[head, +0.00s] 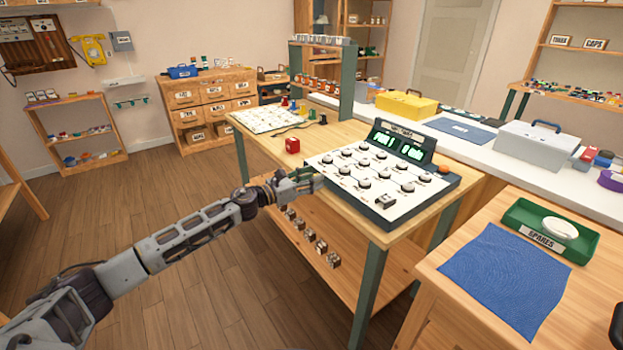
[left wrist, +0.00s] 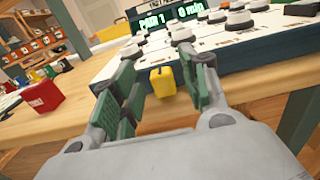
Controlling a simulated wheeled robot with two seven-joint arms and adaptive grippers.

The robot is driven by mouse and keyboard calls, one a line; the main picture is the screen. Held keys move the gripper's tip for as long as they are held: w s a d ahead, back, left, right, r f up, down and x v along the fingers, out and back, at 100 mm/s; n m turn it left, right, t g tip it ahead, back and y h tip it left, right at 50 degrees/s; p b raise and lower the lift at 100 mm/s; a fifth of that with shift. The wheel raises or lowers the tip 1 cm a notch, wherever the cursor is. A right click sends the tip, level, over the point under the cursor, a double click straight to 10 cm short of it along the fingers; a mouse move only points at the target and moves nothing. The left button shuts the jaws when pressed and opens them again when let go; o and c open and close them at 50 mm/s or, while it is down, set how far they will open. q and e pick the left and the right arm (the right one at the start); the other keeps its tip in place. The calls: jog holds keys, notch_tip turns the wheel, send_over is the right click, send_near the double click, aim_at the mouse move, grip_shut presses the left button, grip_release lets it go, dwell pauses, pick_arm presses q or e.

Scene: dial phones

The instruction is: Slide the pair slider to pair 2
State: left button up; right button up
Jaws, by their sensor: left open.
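The test console (head: 350,190) is a white-topped panel with rows of round knobs, set on the wooden workbench; it also fills the upper part of the left wrist view (left wrist: 215,63). Its green display (head: 397,147) reads PAIR 1 in the left wrist view (left wrist: 165,20). A small yellow handle (left wrist: 162,83), apparently the pair slider, stands at the console's front edge. My left gripper (head: 312,179) is at that front edge. In the left wrist view, its open green-padded fingers (left wrist: 158,62) straddle the handle's position, with visible gaps on both sides. The handle is hidden in the head view.
A red block (head: 292,145) lies on the bench left of the console. A white card (head: 265,120) and small coloured pieces are farther back. A lower shelf (head: 300,235) holds several small blocks. A green spares tray (head: 550,230) and blue mat (head: 495,280) are on the right.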

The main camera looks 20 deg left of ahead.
pick_arm(q)
jog(key=shift+w+d, duration=0.1)
jog(key=shift+w, duration=0.05)
grip_shut()
dwell(0.4)
